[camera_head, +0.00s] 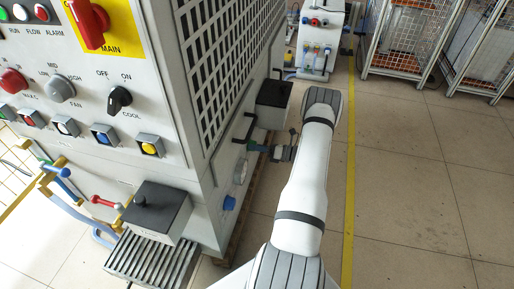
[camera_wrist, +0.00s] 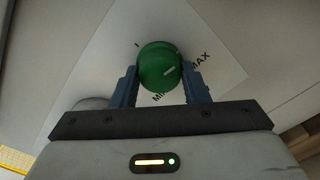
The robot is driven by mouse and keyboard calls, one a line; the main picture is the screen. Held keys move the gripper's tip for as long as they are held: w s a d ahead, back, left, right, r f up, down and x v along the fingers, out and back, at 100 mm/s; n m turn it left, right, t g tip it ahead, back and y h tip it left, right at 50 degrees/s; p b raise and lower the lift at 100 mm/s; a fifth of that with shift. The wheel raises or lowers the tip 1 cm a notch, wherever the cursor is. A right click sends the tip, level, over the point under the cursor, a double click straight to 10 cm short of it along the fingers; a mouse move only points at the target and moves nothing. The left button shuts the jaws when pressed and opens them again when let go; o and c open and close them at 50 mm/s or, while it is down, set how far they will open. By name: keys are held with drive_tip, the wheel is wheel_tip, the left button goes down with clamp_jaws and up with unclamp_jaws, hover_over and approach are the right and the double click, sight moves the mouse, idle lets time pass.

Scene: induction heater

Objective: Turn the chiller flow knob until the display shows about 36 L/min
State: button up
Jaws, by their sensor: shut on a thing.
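The round green knob (camera_wrist: 158,60) shows in the wrist view, with a short pale pointer line on its face. It sits on a white label plate (camera_wrist: 100,55) with the printed words MIN and MAX, partly covered. My gripper (camera_wrist: 159,76) is shut on the knob, with one blue finger on each side of it. In the head view my gripper (camera_head: 262,148) is at the side face of the machine, at the end of my white arm. No flow display can be read in either view.
The grey machine cabinet (camera_head: 185,120) stands on the left, with switches and coloured buttons on its front. A dark box (camera_head: 273,93) juts from its side beyond my gripper. Wire cages (camera_head: 408,40) stand at the back right. The tiled floor at right is clear.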

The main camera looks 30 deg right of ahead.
drive_tip(key=o, duration=1)
drive_tip(key=p+v, duration=0.1)
drive_tip(key=v, duration=0.7)
drive_tip(key=shift+p, duration=0.4)
